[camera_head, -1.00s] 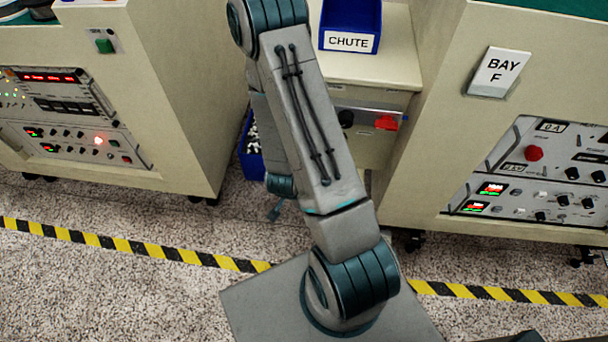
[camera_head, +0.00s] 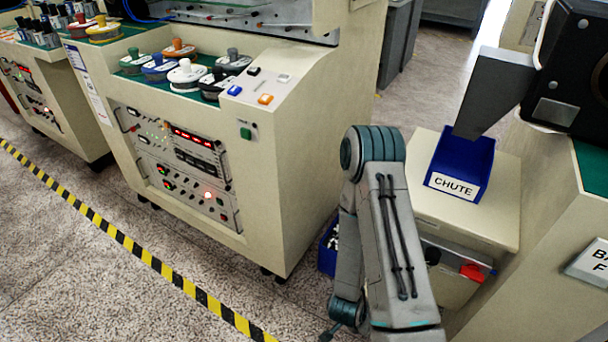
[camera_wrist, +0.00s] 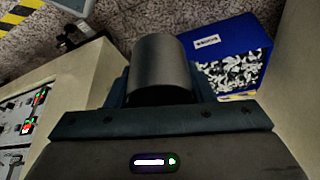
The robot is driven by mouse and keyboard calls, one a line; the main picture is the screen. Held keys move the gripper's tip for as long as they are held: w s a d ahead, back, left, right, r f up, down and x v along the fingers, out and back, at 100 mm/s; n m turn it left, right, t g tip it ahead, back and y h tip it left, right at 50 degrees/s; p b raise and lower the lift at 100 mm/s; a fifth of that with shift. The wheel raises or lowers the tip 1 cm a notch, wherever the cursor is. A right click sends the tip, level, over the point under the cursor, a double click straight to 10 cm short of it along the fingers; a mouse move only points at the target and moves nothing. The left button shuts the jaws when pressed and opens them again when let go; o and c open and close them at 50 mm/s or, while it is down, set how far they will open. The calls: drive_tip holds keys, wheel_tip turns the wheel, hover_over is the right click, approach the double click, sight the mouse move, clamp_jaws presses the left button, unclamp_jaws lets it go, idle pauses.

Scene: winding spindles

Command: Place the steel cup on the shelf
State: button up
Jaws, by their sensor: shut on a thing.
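The steel cup (camera_wrist: 160,66) is a plain dark grey cylinder in the wrist view. It sits between the fingers of my gripper (camera_wrist: 160,92), which is shut on it. The gripper's dark body covers the lower part of that view and hides the cup's near end. In the head view my arm's links cover the place of the gripper, and the cup does not show there. I cannot pick out with certainty which surface is the shelf.
A blue bin of black and white bits (camera_wrist: 232,72) lies beyond the cup on the right. A blue CHUTE tray (camera_head: 459,166) stands on a cream cabinet (camera_head: 425,205). A cream machine (camera_head: 285,160) with spools on top stands left of my arm.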

drive_tip(key=w+a+r+n+y+p, duration=0.1)
drive_tip(key=w+r+n+p, duration=0.3)
drive_tip(key=r, duration=0.9)
drive_tip(key=w+a+r+n+t+y+p, duration=0.1)
drive_tip(key=w+r+n+p, duration=0.3)
drive_tip(key=w+r, duration=0.7)
wheel_tip(320, 180, up, 2)
drive_tip(key=shift+w+a+r+n+t+y, duration=0.2)
drive_tip(key=shift+a+n+t+y, duration=0.15)
drive_tip(key=shift+n+y, duration=0.65)
drive_tip(key=shift+s, duration=0.1)
